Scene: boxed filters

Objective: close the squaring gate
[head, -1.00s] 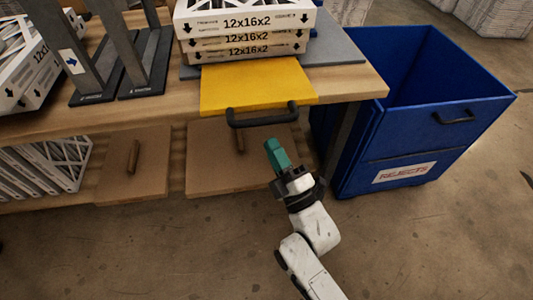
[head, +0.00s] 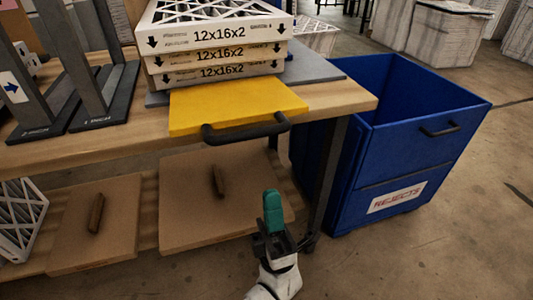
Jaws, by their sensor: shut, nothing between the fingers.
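The squaring gate looks to be the yellow panel (head: 235,106), which lies flat at the table's front edge and juts out past it. A dark bar handle (head: 246,130) runs along its front. Behind it, a stack of white filters (head: 222,55) marked 12x16x2 sits on a grey plate (head: 318,70). My gripper (head: 272,200) has teal fingers, is shut and empty, and points up below and slightly right of the handle, apart from it. Whether the panel touches the stack is hard to tell.
A blue rejects bin (head: 395,140) stands right of the wooden table (head: 70,152). Grey upright stands (head: 100,95) are on the table's left. Below, brown boards (head: 215,190) with handles lie on a lower shelf. The floor at the lower right is clear.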

